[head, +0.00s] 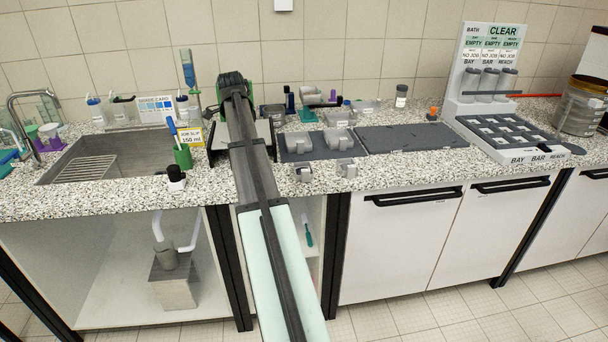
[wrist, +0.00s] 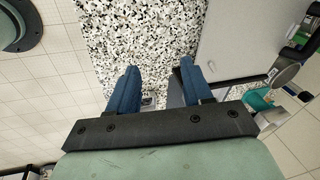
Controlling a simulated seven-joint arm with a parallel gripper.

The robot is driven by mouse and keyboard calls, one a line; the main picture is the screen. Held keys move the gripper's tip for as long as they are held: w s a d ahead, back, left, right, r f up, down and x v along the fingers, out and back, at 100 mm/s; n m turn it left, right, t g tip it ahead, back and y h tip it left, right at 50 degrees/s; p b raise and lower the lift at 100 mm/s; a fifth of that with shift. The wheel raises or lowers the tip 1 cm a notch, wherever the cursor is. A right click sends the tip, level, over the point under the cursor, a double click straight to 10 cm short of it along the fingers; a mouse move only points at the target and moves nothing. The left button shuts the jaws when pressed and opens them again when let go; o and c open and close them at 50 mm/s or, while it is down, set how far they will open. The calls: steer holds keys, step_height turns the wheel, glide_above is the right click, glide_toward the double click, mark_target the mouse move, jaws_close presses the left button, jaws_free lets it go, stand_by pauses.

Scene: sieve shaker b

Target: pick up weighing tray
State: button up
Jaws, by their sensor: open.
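Small grey open trays stand on and near the dark mat (head: 310,150) in the head view: a left one (head: 295,143) and a right one (head: 338,138). Smaller grey pieces (head: 346,169) sit near the counter's front edge. I cannot tell for certain which is the weighing tray. My gripper (wrist: 159,67) shows in the wrist view with two blue fingers apart and nothing held between their tips. Beyond them is speckled counter. In the head view I cannot make out the fingers; my arm crosses the middle and hides part of the counter.
A sink (head: 90,160) is at the left, with a green cup (head: 183,156) at its right edge. A second dark mat (head: 405,138) lies bare to the right. A white rack (head: 520,140) with dark wells and a large jar (head: 582,106) stand at the far right.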

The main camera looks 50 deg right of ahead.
mark_target(306, 170)
steer(key=s+d+r+m+g+y, duration=0.1)
steer(key=s+d, duration=0.4)
steer(key=s, duration=0.4)
steer(key=s+d+r+m+g+y, duration=0.1)
steer(key=s+d+y, duration=0.1)
steer(key=s+d, duration=0.5)
steer(key=f, duration=0.3)
steer(key=s+a+f, duration=0.1)
steer(key=f, duration=0.2)
steer(key=a+f, duration=0.1)
steer(key=f, duration=0.2)
steer(key=shift+s, duration=0.4)
steer(key=shift+w+a+f, duration=0.1)
steer(key=shift+f, duration=2.5)
steer(key=shift+c, duration=0.5)
jaws_close()
